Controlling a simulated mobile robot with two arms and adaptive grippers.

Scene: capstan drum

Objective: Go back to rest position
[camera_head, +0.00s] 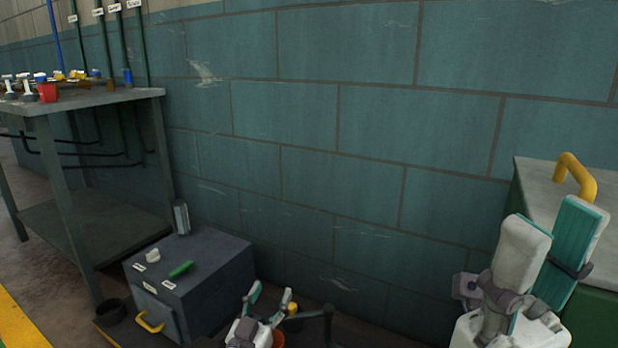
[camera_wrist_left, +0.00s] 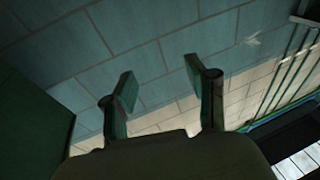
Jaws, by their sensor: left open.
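My left gripper (camera_head: 271,290) is low in the middle of the head view, with its fingers spread and nothing seen between them. In the left wrist view its two fingers (camera_wrist_left: 168,92) stand apart, with only the wall behind the gap. My right gripper (camera_head: 555,232) is large at the right of the head view. Its white and teal fingers stand apart with nothing seen between them. Neither gripper is seen touching anything, though the lower part of the left one is cut off by the frame.
A dark grey box (camera_head: 215,290) with a yellow handle (camera_head: 150,323) and a green bar stands left of my left gripper. A metal table (camera_head: 95,98) carries a red cup (camera_head: 47,92) and small items. A green cabinet (camera_head: 548,185) with a yellow handle stands right. A teal block wall (camera_head: 340,130) runs behind.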

